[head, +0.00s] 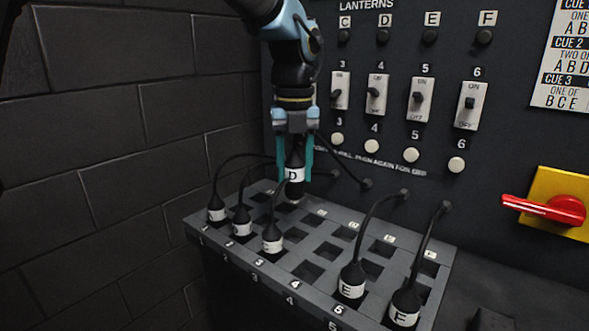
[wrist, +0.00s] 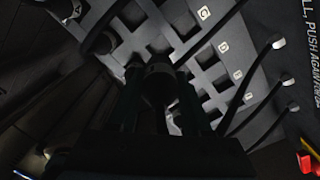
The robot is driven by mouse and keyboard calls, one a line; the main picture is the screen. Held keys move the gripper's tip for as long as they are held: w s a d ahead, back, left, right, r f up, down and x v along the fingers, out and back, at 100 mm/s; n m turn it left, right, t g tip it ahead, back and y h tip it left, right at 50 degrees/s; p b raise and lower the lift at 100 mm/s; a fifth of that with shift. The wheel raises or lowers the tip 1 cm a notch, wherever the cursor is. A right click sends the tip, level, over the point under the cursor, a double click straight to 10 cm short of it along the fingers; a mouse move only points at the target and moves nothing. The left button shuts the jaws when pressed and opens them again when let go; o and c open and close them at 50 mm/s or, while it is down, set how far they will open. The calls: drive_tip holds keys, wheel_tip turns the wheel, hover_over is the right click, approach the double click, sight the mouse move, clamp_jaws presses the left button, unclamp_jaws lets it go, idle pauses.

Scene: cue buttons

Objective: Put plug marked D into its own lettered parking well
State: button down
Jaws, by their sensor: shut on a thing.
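My gripper (head: 295,160) has its teal fingers shut on the black plug marked D (head: 294,175), whose white band faces the head camera. The plug is upright over the back left part of the grey parking block (head: 375,310). I cannot tell whether its tip is above or just inside a well. In the wrist view the dark plug (wrist: 158,85) sits between the fingers. Small letter tags run along the block's back row; the D tag (wrist: 223,47) shows there in the wrist view. The well under the plug is hidden.
Plugs E (head: 351,284) and F (head: 404,308) stand in the front right of the block, with several more plugs at front left, cords arching back. The panel with switches (head: 421,98) rises close behind. A red rotary handle (head: 550,208) juts out at right. A brick wall (head: 100,130) is at left.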

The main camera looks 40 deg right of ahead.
sight(294, 152)
drive_tip(key=shift+r+p, duration=1.45)
drive_tip(key=shift+r, duration=0.35)
drive_tip(key=shift+f, duration=0.15)
